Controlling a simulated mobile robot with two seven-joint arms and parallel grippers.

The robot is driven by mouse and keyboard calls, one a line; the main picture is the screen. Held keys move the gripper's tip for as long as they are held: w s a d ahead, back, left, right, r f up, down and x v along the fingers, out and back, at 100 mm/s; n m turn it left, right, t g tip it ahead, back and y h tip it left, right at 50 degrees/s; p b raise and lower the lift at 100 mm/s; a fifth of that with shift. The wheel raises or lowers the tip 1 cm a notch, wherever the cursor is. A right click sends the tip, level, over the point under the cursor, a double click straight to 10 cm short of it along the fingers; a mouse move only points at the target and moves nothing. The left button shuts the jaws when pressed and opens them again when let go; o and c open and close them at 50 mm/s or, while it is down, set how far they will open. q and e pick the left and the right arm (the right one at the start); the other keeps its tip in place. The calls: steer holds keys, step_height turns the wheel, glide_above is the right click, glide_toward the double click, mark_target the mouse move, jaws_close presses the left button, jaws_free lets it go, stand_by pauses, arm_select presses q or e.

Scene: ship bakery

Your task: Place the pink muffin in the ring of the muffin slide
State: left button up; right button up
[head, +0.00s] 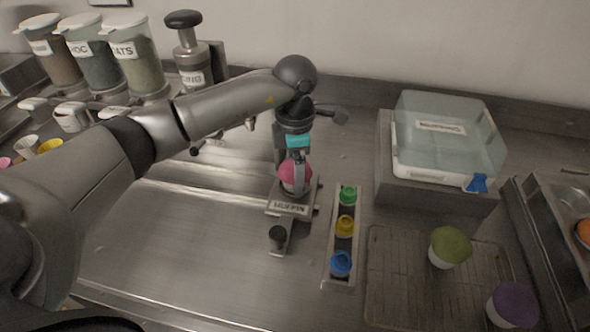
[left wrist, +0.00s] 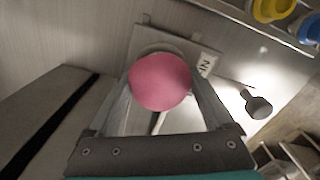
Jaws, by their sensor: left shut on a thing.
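The pink muffin (head: 291,176) is between the fingers of my left gripper (head: 296,180), which is shut on it. In the left wrist view the muffin (left wrist: 160,81) sits between the two fingertips, and its pink top faces the camera. The muffin slide (head: 290,208), a metal plate with a label and a dark knob (head: 277,235), lies directly below the muffin in the head view. In the left wrist view part of a round ring (left wrist: 150,49) shows behind the muffin. The muffin hides most of it, and I cannot tell whether the muffin is inside it or above it. My right gripper is not in view.
A narrow rack (head: 328,268) with green, yellow and blue pieces stands just right of the slide. A clear-lidded box (head: 446,138) stands behind. The counter left of the slide is clear.

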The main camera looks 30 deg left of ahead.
arm_select(q)
steer(key=o, duration=0.7)
steer(key=shift+f, duration=0.1)
step_height(320, 180, up, 12)
steer(key=shift+r+p, duration=0.2)
steer(key=shift+p, duration=0.3)
